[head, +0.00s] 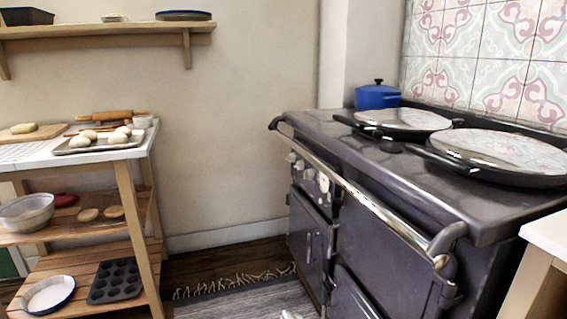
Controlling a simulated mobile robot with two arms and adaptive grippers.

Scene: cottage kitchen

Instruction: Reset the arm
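Neither of my arms can be made out in the head view, and neither gripper is in view. A small pale shape (290,315) is cut off by the bottom edge, in front of the stove. I cannot tell what it is.
A dark range stove (385,215) with a front rail fills the right. A blue pot (377,96) stands on it. A wooden trolley (137,235) with a tray of dough (95,146) stands left. A wall shelf (110,30) hangs above. A grey rug (245,302) lies between.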

